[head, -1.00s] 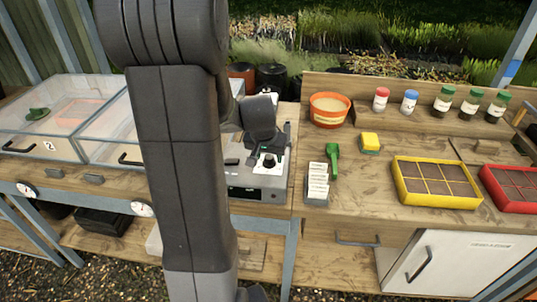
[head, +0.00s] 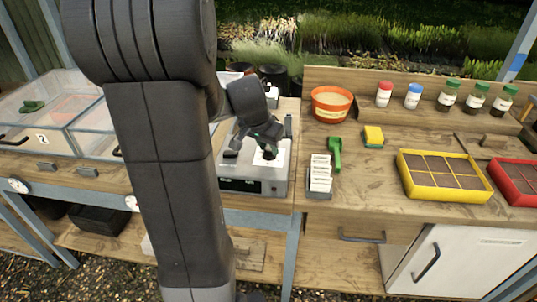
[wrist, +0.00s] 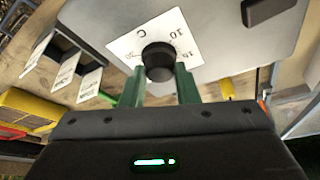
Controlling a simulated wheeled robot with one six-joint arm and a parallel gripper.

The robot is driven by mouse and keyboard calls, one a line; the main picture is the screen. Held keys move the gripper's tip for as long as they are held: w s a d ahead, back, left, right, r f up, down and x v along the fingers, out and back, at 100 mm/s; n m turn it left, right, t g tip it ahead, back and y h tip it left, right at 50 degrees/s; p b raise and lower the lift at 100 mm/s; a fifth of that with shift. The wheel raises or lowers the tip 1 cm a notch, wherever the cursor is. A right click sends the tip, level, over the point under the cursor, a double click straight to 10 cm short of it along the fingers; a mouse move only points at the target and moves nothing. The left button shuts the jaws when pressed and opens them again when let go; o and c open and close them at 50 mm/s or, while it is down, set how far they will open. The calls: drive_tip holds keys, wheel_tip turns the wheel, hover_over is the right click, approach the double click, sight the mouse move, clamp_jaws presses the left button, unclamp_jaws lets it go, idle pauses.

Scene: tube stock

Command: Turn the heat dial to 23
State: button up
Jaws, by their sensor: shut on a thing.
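The heat dial (wrist: 158,58) is a black round knob on a white scale card (wrist: 122,45) marked C, 10 and 15. The card is fixed to a grey device (head: 278,186), which stands on the bench in the head view. My gripper (wrist: 160,80) has green fingers on either side of the knob and is shut on it. In the head view, my gripper (head: 268,141) is over the dial (head: 269,154), partly covering it. The dial's pointer and the 23 mark cannot be made out.
A black part (wrist: 268,10) sticks up from the device beside the card. To the right are white labels (head: 320,175), a green scoop (head: 335,150), a yellow-topped block (head: 373,135) and a yellow seed tray (head: 440,190). Clear-lidded boxes (head: 45,115) stand at the left.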

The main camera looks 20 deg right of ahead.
drive_tip(key=shift+w+m+g+b, duration=0.1)
drive_tip(key=shift+m+g+b, duration=0.6)
drive_tip(key=shift+m+b, duration=0.95)
drive_tip(key=shift+m+h, duration=0.25)
drive_tip(key=shift+h, duration=0.05)
drive_tip(key=o, duration=1)
drive_tip(key=shift+r, duration=0.1)
drive_tip(key=p+v, duration=0.1)
drive_tip(key=v, duration=1.2)
drive_tip(key=shift+a+r, duration=0.15)
drive_tip(key=shift+r, duration=0.15)
drive_tip(key=shift+f, duration=0.1)
drive_tip(key=x, duration=1.3)
drive_tip(key=shift+f+b, duration=0.35)
drive_tip(key=shift+r, duration=0.1)
